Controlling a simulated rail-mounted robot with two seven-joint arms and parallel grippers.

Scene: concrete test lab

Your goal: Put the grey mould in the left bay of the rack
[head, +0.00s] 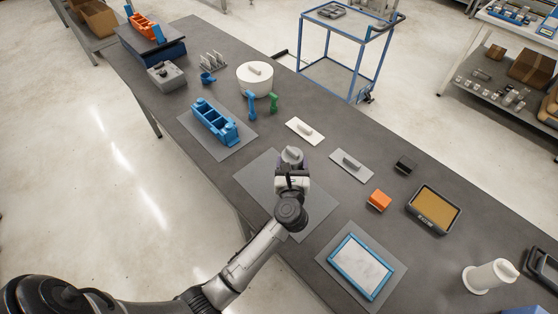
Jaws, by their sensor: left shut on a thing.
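My left gripper (291,169) is over the grey mat in the middle of the bench, shut on a small grey rounded piece that looks like the grey mould (292,154). The gripper hides its lower part, and I cannot tell whether it touches the bench. The blue rack (215,122) stands on another grey mat, to the left of the gripper and apart from it. The rack's bays open upward; what is inside them is too small to tell. My right gripper is not in view.
A white plate (305,131) and a grey plate (352,166), each with a handle, lie near the gripper. Blue and green (273,102) upright pieces stand beyond the rack, by a white drum (255,82). An orange block (379,200) and blue-framed tray (360,267) lie right.

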